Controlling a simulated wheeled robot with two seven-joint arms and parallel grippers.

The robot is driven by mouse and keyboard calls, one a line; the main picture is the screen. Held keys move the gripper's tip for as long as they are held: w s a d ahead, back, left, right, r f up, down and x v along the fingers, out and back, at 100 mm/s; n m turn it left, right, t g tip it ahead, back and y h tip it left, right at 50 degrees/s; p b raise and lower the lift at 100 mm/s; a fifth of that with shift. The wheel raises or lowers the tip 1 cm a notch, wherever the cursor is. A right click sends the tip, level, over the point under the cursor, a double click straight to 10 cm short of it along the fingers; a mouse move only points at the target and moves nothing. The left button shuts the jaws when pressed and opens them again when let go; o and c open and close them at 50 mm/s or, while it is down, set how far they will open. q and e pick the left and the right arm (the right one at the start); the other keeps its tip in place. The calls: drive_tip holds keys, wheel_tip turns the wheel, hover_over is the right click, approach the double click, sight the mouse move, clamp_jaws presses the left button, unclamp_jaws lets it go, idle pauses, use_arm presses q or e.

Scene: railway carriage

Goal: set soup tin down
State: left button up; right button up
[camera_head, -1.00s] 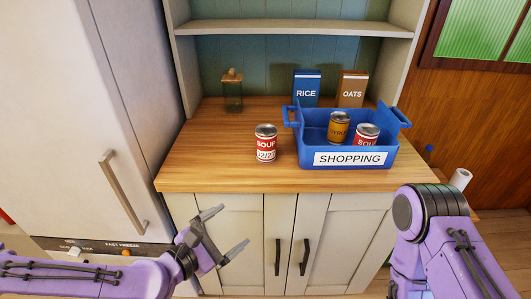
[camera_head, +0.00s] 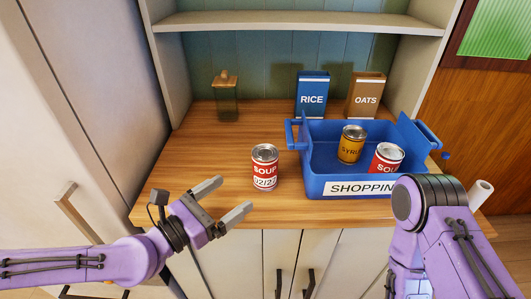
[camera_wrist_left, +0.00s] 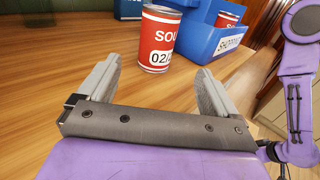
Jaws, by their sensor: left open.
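A red and white soup tin (camera_head: 265,167) marked 02/27 or similar stands upright on the wooden counter, left of the blue basket. It also shows in the left wrist view (camera_wrist_left: 158,38), beyond and between my open fingers. My left gripper (camera_head: 229,203) is open and empty, in front of the tin and apart from it. A second soup tin (camera_head: 387,157) stands inside the blue shopping basket (camera_head: 318,187), beside a yellow syrup tin (camera_head: 350,145). My right arm is in view at the right, but its gripper does not show.
A blue rice box (camera_head: 312,95) and a brown oats box (camera_head: 364,96) stand at the back of the counter (camera_head: 200,160). A glass jar (camera_head: 226,100) stands back left. A shelf (camera_head: 300,22) runs above. The counter's left part is clear.

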sight(256, 173)
use_arm(q)
drive_tip(key=shift+w, duration=0.25)
drive_tip(key=w+d+b, duration=0.1)
drive_tip(key=b, duration=0.2)
drive_tip(key=shift+f, duration=0.4)
drive_tip(key=x, duration=0.3)
drive_tip(key=r+x, duration=0.1)
drive_tip(key=shift+w+d, duration=0.2)
drive_tip(key=shift+d, duration=0.15)
drive_tip(key=shift+w+d+p, duration=0.25)
drive_tip(key=shift+p, duration=0.05)
drive_tip(key=shift+w+d, duration=0.2)
drive_tip(key=shift+w, duration=0.05)
drive_tip(key=p+x, duration=0.1)
drive_tip(key=x, duration=0.3)
drive_tip(key=shift+w+a, duration=0.1)
drive_tip(key=shift+w+d+f, duration=0.1)
drive_tip(key=shift+w+d, duration=0.1)
drive_tip(key=shift+s+a, duration=0.1)
